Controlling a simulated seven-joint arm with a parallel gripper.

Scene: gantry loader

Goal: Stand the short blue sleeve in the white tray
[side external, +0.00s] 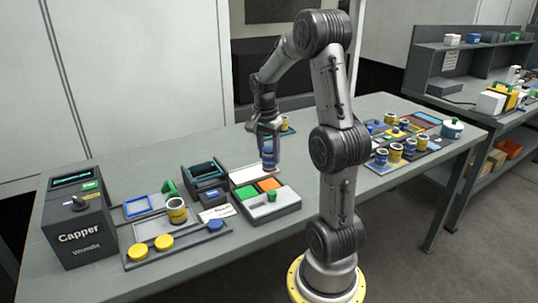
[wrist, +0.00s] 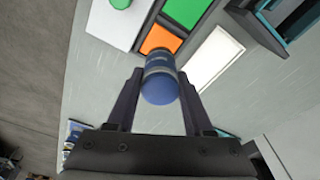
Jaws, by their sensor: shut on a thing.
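My gripper (side external: 268,134) is shut on a blue sleeve (side external: 267,159), which hangs roughly upright below the fingers. In the wrist view, the sleeve (wrist: 160,82) sits between the two fingertips (wrist: 160,76), its blue end towards the camera and a paler band beyond. The white tray (side external: 242,175) is a shallow rectangle on the bench. In the wrist view the white tray (wrist: 212,58) lies just right of the sleeve. The sleeve appears above the bench near the tray's right end; its exact height is unclear.
Beside the white tray are an orange tray (side external: 268,184) and a green tray (side external: 246,193), with a grey box bearing a green knob (side external: 271,196) in front. A dark open bin (side external: 206,176) stands left. The Capper machine (side external: 80,225) and several cups and jars stand farther off.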

